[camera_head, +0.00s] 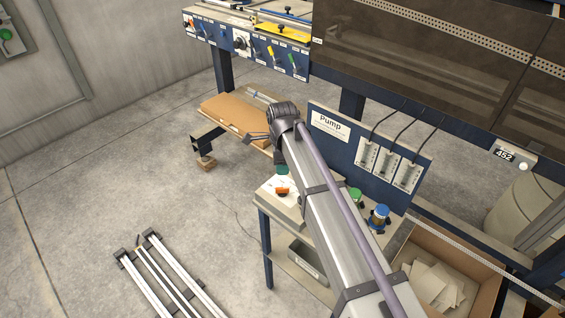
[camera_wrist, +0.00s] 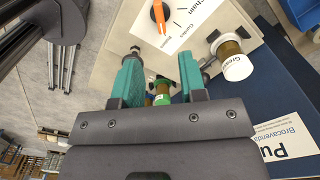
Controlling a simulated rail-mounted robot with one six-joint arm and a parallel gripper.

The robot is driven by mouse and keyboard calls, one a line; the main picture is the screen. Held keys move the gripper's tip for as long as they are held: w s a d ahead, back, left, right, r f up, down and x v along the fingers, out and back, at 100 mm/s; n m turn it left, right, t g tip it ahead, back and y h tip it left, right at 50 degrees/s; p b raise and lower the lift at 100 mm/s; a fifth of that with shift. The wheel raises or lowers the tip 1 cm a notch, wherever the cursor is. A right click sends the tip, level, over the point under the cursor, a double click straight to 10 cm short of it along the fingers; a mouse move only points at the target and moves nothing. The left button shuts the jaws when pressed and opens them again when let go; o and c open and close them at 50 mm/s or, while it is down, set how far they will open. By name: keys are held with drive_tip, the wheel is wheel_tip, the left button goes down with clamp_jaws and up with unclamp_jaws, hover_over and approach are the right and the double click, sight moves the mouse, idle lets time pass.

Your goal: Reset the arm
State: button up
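My gripper (camera_wrist: 161,68) has its two teal fingers apart, with nothing held between them. In the head view part of a teal finger (camera_head: 282,170) shows beside my arm, above the small work stand; the rest is hidden by the arm. My arm stretches from the lower right toward the middle of that view.
The Pump panel (camera_head: 330,124) rises behind. A carton (camera_head: 455,258) of paper lies at right.

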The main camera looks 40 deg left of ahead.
drive_tip(key=s+d+n, duration=0.2)
drive_tip(key=d+n, duration=0.3)
drive_tip(key=d, duration=2.3)
drive_tip(key=s+d+n, duration=0.1)
drive_tip(key=d+n, duration=0.4)
drive_tip(key=d, duration=2.3)
drive_tip(key=shift+s, duration=0.4)
drive_tip(key=shift+c, duration=0.4)
